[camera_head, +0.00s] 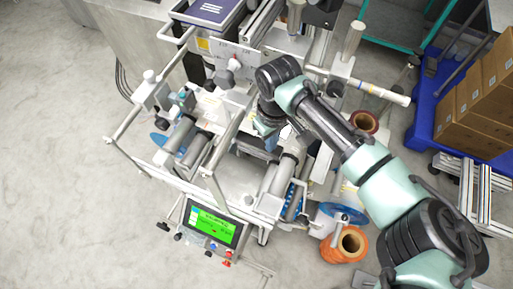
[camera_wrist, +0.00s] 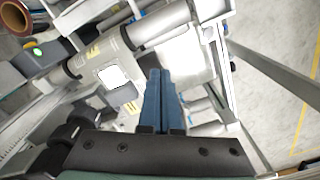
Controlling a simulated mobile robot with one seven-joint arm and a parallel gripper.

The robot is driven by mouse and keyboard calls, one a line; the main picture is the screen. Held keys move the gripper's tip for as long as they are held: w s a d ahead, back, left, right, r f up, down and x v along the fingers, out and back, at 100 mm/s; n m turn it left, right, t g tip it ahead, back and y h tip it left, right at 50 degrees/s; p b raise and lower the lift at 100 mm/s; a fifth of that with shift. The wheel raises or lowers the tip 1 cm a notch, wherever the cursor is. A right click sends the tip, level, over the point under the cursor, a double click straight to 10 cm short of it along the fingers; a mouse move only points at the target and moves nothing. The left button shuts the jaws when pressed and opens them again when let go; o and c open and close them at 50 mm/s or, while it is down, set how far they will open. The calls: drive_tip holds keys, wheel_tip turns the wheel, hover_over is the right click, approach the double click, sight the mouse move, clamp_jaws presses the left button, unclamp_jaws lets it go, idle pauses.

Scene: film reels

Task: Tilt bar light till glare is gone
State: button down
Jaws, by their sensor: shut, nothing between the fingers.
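My gripper (camera_head: 268,138) is over the middle of the film machine (camera_head: 240,178), reaching in from the right. In the wrist view its two blue fingers (camera_wrist: 162,73) are shut together with nothing between them. Beyond the fingertips a bright white patch (camera_wrist: 181,55) lies on a pale surface; I cannot tell whether it is glare or a lit face. A white square (camera_wrist: 113,77) shows to the left of the fingers. I cannot tell for sure which part is the bar light. My arm and gripper hide part of the machine's middle in the head view.
A green-lit screen (camera_head: 212,222) is on the machine's front. Metal rails and rollers (camera_head: 282,176) surround the gripper closely. An orange reel (camera_head: 344,245) stands at lower right. Brown boxes (camera_head: 470,105) sit on a blue pallet (camera_head: 425,120) at right. The floor at left is clear.

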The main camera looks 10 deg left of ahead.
drive_tip(key=shift+f+b, duration=0.45)
drive_tip(key=shift+f, duration=0.4)
idle(0.6)
drive_tip(key=shift+s+f+b, duration=0.3)
drive_tip(key=shift+f, duration=0.25)
drive_tip(key=shift+s+f+b, duration=0.2)
drive_tip(key=shift+f+b, duration=0.3)
drive_tip(key=shift+f, duration=0.05)
drive_tip(key=shift+s+f+b, duration=0.2)
drive_tip(key=shift+f+b, duration=0.25)
drive_tip(key=shift+f, duration=0.05)
idle(1.4)
drive_tip(key=shift+r, duration=0.1)
drive_tip(key=r+p, duration=0.2)
drive_tip(key=w+r+p, duration=0.1)
drive_tip(key=p, duration=0.2)
drive_tip(key=shift+w+r, duration=0.2)
drive_tip(key=shift+r, duration=0.2)
drive_tip(key=shift+r+p, duration=1.25)
drive_tip(key=shift+r, duration=0.15)
drive_tip(key=shift+r, duration=0.1)
